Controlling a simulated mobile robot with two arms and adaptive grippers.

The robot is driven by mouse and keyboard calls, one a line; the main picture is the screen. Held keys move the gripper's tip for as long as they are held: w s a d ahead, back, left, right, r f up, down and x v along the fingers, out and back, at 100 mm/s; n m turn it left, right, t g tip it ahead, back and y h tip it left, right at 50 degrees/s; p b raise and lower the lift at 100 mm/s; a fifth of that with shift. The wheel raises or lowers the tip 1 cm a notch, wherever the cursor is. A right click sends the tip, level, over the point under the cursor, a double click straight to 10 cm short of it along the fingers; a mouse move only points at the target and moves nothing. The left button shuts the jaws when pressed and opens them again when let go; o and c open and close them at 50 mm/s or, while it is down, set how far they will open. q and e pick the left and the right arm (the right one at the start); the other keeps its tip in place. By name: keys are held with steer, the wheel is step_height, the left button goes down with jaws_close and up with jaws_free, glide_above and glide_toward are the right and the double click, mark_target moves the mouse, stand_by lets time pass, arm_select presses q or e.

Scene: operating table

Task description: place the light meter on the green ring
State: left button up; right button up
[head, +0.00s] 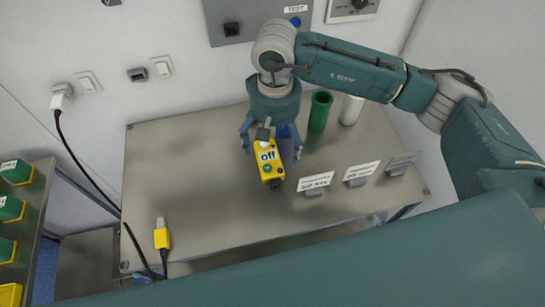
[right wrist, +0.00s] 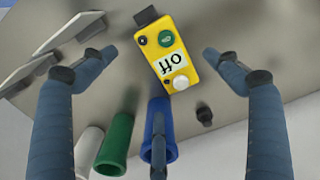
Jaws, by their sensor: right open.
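A yellow box with a white "off" label, a white dome and a green button, which looks like the light meter (head: 269,171), is below my right gripper (head: 271,154), over the metal tabletop. In the right wrist view the light meter (right wrist: 167,55) shows between the spread fingers of my right gripper (right wrist: 155,62), with a gap on each side. That gripper is open. A green open tube (head: 320,111) stands at the back of the table, right of the gripper; I see no separate green ring. My left gripper is not in view.
A blue tube (right wrist: 160,130) stands just behind the light meter, beside the green tube, with a white tube (head: 351,110) to the right. Several label stands (head: 316,181) line the table's right side. A yellow plug (head: 162,234) lies front left.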

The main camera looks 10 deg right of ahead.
mark_target(274, 156)
steer(key=shift+f, duration=0.65)
step_height(274, 156, down, 4)
steer(key=p, duration=0.3)
steer(key=shift+a+f, duration=0.15)
steer(key=shift+f, duration=0.4)
steer(key=shift+c, duration=0.5)
steer(key=c, duration=1.5)
steer(key=shift+o, duration=0.2)
steer(key=shift+w, duration=0.1)
steer(key=shift+r, duration=0.1)
